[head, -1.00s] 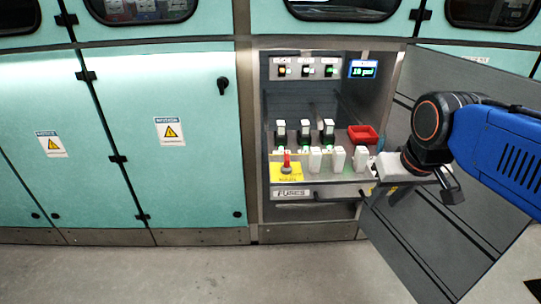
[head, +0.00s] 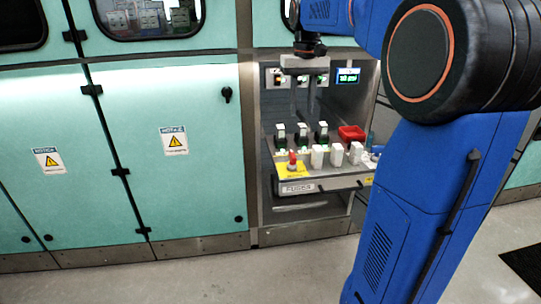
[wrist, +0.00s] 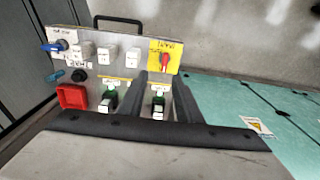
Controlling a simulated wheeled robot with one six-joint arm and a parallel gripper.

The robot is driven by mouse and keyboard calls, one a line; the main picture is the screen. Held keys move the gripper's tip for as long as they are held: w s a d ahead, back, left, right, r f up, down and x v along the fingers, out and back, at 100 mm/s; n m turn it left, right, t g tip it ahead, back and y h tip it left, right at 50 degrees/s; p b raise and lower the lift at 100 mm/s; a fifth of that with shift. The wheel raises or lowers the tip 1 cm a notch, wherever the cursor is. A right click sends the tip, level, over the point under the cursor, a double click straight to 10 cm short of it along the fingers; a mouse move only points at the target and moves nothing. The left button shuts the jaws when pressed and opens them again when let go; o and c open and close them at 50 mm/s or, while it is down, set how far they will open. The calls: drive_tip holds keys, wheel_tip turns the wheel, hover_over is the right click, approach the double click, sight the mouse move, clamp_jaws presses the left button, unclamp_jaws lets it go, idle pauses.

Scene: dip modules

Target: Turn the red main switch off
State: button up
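The red main switch (head: 292,158) stands on a yellow plate (head: 291,171) at the front left corner of the pulled-out fuse shelf. In the wrist view the red switch handle (wrist: 165,61) on its yellow plate shows at upper middle, pointing along the picture's vertical. My gripper (head: 303,108) hangs fingers down above the back part of the shelf, apart from the switch. In the wrist view my gripper (wrist: 163,82) shows two dark fingers with a gap between them; nothing is held.
Several white fuse blocks (head: 317,156) stand in a row right of the switch. Black modules with green lights (head: 301,134) stand behind, near a red bin (head: 351,133). A display (head: 348,76) and cabinet walls enclose the back. Floor in front is clear.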

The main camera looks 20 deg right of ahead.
sight(293, 154)
drive_tip(key=f, duration=0.5)
drive_tip(key=w+f, duration=0.1)
drive_tip(key=f, duration=0.5)
drive_tip(key=w+a+f, duration=0.1)
drive_tip(key=f, duration=0.5)
drive_tip(key=shift+w, duration=0.15)
clamp_jaws()
